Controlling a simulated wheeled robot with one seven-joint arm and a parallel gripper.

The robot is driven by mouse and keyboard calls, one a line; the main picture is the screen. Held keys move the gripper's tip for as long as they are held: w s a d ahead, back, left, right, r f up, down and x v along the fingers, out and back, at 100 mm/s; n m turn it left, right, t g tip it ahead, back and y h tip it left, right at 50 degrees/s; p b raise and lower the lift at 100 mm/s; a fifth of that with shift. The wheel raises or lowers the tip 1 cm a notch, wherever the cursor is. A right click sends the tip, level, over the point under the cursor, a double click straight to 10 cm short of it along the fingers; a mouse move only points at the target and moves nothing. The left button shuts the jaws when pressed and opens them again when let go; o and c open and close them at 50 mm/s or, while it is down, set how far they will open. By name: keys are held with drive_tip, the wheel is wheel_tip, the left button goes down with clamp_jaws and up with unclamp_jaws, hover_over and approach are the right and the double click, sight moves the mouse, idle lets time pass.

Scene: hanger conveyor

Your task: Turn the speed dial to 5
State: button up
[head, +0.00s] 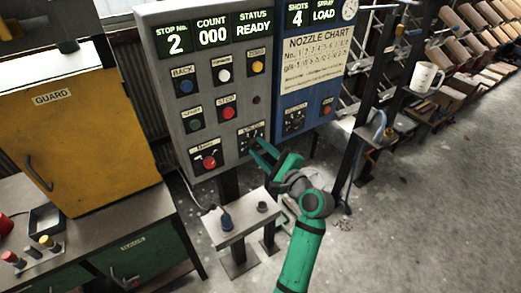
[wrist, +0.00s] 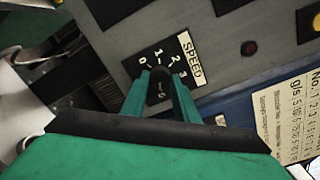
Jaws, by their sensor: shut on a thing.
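The speed dial (wrist: 158,88) is a dark knob on a black plate with white numbers, next to a white SPEED label (wrist: 190,57). The numbers 0, 1, 2 and 3 show around its far side; the rest are hidden or unclear. My gripper (wrist: 160,74) has its two green fingers on either side of the knob, shut on it. I cannot clearly tell where the knob points. In the head view the dial plate (head: 250,135) is at the lower right of the grey panel, and my gripper (head: 257,148) reaches it from the lower right.
The grey panel (head: 181,100) carries several buttons and a red master knob (head: 209,162) left of the dial. A blue panel (head: 300,103) with a nozzle chart and another dial (head: 294,119) adjoins it on the right. A small grey shelf (head: 238,232) stands below.

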drive_tip(key=o, duration=1.1)
drive_tip(key=v, duration=1.1)
drive_tip(key=shift+f, duration=0.1)
drive_tip(key=shift+f, duration=0.1)
